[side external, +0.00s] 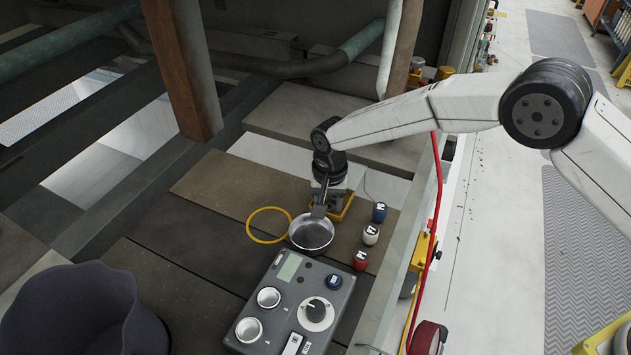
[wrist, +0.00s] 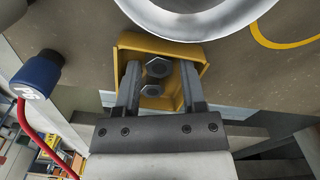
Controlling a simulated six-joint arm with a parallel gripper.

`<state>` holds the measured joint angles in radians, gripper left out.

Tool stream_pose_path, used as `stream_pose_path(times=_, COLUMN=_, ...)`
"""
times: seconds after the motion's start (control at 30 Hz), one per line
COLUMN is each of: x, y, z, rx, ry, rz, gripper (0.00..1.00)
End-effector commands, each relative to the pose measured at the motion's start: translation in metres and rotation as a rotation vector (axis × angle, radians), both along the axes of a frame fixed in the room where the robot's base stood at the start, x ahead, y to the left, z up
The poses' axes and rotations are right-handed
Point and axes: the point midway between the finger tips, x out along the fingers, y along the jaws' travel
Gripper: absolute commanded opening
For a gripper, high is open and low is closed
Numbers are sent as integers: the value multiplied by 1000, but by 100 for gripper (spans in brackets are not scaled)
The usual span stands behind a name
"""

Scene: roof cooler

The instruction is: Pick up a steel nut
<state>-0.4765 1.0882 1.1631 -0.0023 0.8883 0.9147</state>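Steel nuts (wrist: 158,67) lie in a yellow tray (wrist: 203,55); two hex shapes show clearly in the wrist view, one above the other. My gripper (wrist: 160,66) is open, its two dark fingers reaching over the tray on either side of the nuts. No nut is visibly clamped; I cannot tell the exact fingertip height. In the side external view the tray (side external: 347,213) is partly hidden behind my gripper (side external: 319,213), and the nuts do not show.
A round metal pan (side external: 311,234) stands directly beside my gripper. A yellow ring (side external: 252,226) lies left of it. Blue (side external: 379,212), white (side external: 370,235) and red (side external: 360,260) labelled pieces stand to the right. A grey control box (side external: 290,305) is in front.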

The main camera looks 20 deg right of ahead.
Motion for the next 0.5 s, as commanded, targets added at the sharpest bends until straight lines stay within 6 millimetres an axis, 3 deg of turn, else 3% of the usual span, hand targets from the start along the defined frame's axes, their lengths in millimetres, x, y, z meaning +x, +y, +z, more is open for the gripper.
stream_pose_path(times=0.03, x=0, y=0, z=0, rx=0, ry=0, rz=0, gripper=39)
stream_pose_path(times=0.17, x=0, y=0, z=0, rx=0, ry=0, rz=0, gripper=0)
stream_pose_path(times=0.5, x=0, y=0, z=1, rx=0, ry=0, rz=0, gripper=0)
